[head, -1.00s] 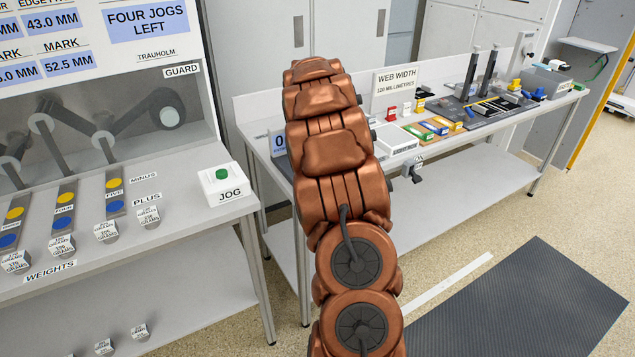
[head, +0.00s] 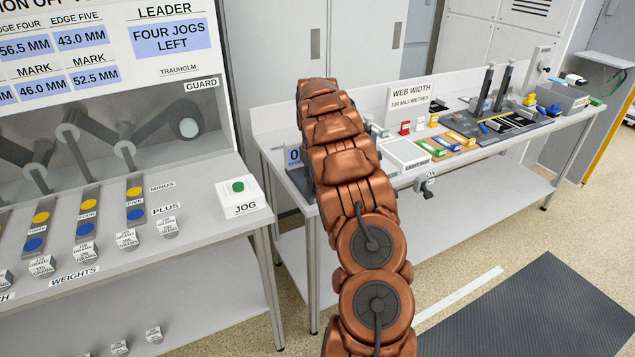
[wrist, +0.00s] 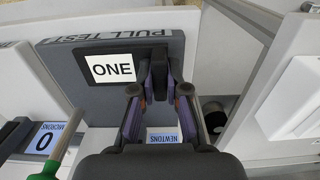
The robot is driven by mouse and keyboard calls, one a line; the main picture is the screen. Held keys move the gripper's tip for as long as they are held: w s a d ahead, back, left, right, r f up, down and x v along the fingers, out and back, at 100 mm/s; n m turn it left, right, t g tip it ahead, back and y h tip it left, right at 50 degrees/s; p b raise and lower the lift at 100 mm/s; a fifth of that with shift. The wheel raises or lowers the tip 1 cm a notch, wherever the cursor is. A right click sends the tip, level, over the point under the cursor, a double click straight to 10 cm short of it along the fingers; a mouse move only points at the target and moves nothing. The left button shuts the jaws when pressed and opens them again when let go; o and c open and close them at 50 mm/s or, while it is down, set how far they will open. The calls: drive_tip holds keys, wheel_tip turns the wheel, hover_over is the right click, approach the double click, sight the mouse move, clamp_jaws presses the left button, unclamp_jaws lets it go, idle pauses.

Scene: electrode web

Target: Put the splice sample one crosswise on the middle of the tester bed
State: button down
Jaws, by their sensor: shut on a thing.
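Splice sample one (wrist: 82,62) is a dark flat piece with a white label reading ONE, in the upper middle of the wrist view. My gripper (wrist: 159,80) is shut on it near its right end. Behind or below the sample is the grey tester (wrist: 60,38), lettered PULL TEST, with a NEWTONS display (wrist: 163,137) partly hidden by my fingers. I cannot tell whether the sample touches the tester bed. In the head view my arm hides my gripper and the sample.
In the wrist view, a MICRONS display (wrist: 45,139) and a green-handled tool (wrist: 50,168) are at lower left, and a pale panel (wrist: 235,60) is at right. In the head view, a JOG button box (head: 240,197) stands left of my arm, and a WEB WIDTH sign (head: 408,95) stands behind it.

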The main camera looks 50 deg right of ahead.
drive_tip(key=shift+w+d+r+p, duration=0.1)
drive_tip(key=shift+w+d+p, duration=0.05)
drive_tip(key=shift+w+p, duration=0.35)
drive_tip(key=shift+w+d+p, duration=0.15)
drive_tip(key=shift+w+p, duration=0.1)
drive_tip(key=shift+w, duration=0.3)
drive_tip(key=shift+w+d+f, duration=0.15)
drive_tip(key=shift+w+d, duration=0.05)
drive_tip(key=shift+w, duration=0.3)
drive_tip(key=shift+w+d+f, duration=0.15)
drive_tip(key=shift+w, duration=0.3)
drive_tip(key=shift+w+p, duration=0.1)
drive_tip(key=shift+p, duration=0.2)
drive_tip(key=shift+f+b, duration=0.25)
drive_tip(key=shift+b, duration=0.65)
idle(1.3)
idle(0.3)
drive_tip(key=c, duration=1.1)
unclamp_jaws()
drive_tip(key=shift+o, duration=0.4)
drive_tip(key=o, duration=0.5)
